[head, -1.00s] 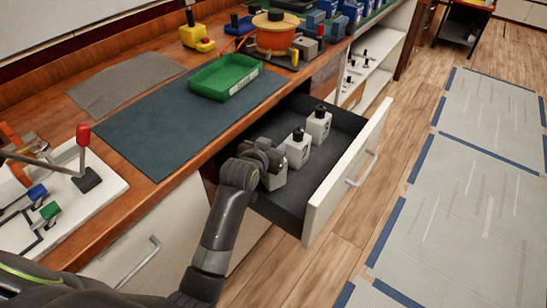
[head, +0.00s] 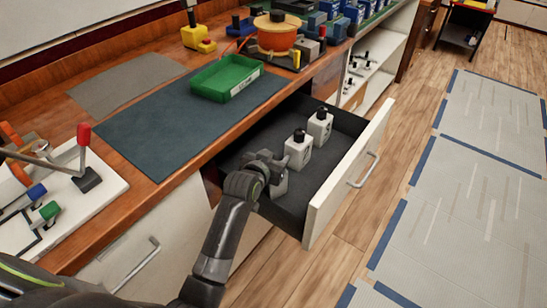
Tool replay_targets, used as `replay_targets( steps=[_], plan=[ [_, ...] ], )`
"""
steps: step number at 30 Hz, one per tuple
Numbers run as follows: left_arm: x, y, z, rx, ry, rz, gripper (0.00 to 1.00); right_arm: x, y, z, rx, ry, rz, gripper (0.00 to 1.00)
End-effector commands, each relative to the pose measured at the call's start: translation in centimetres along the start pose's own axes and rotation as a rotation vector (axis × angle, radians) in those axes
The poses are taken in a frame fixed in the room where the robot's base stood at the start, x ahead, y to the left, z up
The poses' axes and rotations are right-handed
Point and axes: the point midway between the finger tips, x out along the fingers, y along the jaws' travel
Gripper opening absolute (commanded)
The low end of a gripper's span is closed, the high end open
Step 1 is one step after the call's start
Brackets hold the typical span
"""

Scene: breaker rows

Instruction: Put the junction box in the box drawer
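The open drawer (head: 318,203) sticks out from under the workbench. Two white boxes with black tops, one nearer (head: 297,153) and one farther (head: 319,128), stand upright on its dark floor; I cannot tell whether either is the junction box. My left gripper (head: 277,178) is inside the near part of the drawer, on the near side of the two boxes and apart from them. My own wrist hides its fingertips, so I cannot tell whether it is open or holds anything. My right gripper is not in view.
A green tray (head: 226,80) sits on a dark mat (head: 160,125) on the bench above the drawer. A panel with a red-topped lever (head: 83,135) is at the left. Tools and an orange reel (head: 277,37) stand at the back. The drawer front has a handle (head: 363,172).

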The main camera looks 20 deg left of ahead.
Motion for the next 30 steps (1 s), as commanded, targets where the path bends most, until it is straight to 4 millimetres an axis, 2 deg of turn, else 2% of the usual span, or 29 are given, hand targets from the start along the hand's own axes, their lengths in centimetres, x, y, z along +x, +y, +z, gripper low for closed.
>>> replay_targets(
  steps=[8, 11, 24, 30],
  plan=[
    [-0.7, 0.0, -0.3, -0.001, 0.000, 0.000, 0.53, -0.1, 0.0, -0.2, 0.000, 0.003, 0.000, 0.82],
    [-1.9, 0.0, -0.3, -0.003, 0.000, 0.000, 0.53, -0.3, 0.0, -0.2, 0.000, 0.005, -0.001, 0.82],
    [-9.6, 0.0, -0.3, -0.002, 0.000, -0.001, 0.53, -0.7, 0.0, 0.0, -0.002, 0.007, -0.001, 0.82],
    [-11.6, 0.0, -0.3, -0.001, 0.001, 0.000, 0.53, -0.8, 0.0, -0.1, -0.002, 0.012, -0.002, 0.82]
  ],
)
